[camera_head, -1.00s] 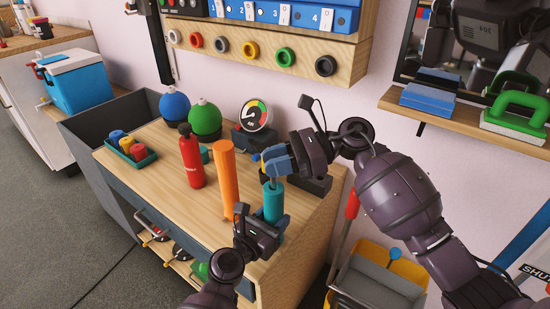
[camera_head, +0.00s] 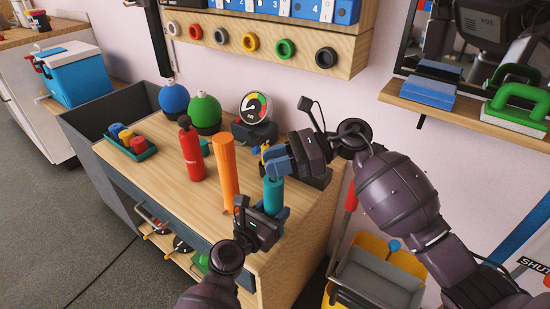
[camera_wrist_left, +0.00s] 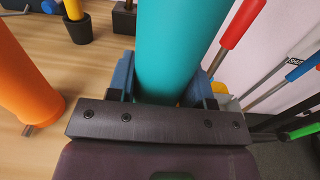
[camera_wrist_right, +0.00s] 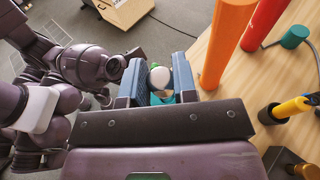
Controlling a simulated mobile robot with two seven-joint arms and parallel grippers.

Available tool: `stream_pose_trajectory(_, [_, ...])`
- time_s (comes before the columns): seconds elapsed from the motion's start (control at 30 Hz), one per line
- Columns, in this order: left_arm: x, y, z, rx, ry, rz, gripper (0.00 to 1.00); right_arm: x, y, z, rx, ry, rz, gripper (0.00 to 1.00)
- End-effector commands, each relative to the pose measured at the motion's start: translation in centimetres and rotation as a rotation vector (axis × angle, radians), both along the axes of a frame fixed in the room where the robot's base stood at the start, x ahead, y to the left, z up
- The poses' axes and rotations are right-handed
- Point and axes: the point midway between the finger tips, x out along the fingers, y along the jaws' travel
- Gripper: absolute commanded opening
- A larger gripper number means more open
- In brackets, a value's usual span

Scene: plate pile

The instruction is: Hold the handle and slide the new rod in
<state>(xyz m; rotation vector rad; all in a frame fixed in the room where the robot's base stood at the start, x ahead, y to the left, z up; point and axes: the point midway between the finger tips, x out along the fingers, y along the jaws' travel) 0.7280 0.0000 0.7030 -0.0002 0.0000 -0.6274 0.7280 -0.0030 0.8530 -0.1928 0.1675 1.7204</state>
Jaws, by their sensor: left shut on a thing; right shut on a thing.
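A teal cylindrical handle (camera_head: 273,192) stands upright above the right front corner of the bench. My left gripper (camera_head: 270,215) is shut around its lower part; the left wrist view shows the handle (camera_wrist_left: 178,45) filling the space between the blue fingers. My right gripper (camera_head: 275,168) is right above the handle, shut on a small pale piece. In the right wrist view this piece, apparently the rod end (camera_wrist_right: 160,77), is whitish with some green and sits between the fingers, with teal just below. The fingers hide most of it, so I cannot tell how far it is in the handle.
An orange cylinder (camera_head: 227,175) and a red bottle (camera_head: 191,155) stand on the bench (camera_head: 140,185) to the left of the grippers. A dial gauge (camera_head: 255,108) and a dark block with a yellow-handled tool (camera_wrist_right: 291,107) are behind. A yellow bin (camera_head: 370,250) stands to the right.

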Motion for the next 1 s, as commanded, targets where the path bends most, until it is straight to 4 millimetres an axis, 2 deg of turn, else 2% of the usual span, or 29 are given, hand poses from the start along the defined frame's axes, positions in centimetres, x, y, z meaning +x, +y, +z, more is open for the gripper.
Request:
stream_pose_trajectory(0.93, [0.0,0.0,0.0,0.000,0.000,0.000,0.12,0.0,0.0,-1.8,0.001,0.001,0.000,0.00])
stream_pose_trajectory(0.97, [0.0,0.0,0.0,0.000,0.000,0.000,0.12,0.0,0.0,-1.8,0.001,0.000,0.000,0.31])
stream_pose_trajectory(1.0, [0.0,0.0,0.0,0.000,0.000,0.000,0.12,0.0,0.0,-1.8,0.001,0.000,0.000,0.37])
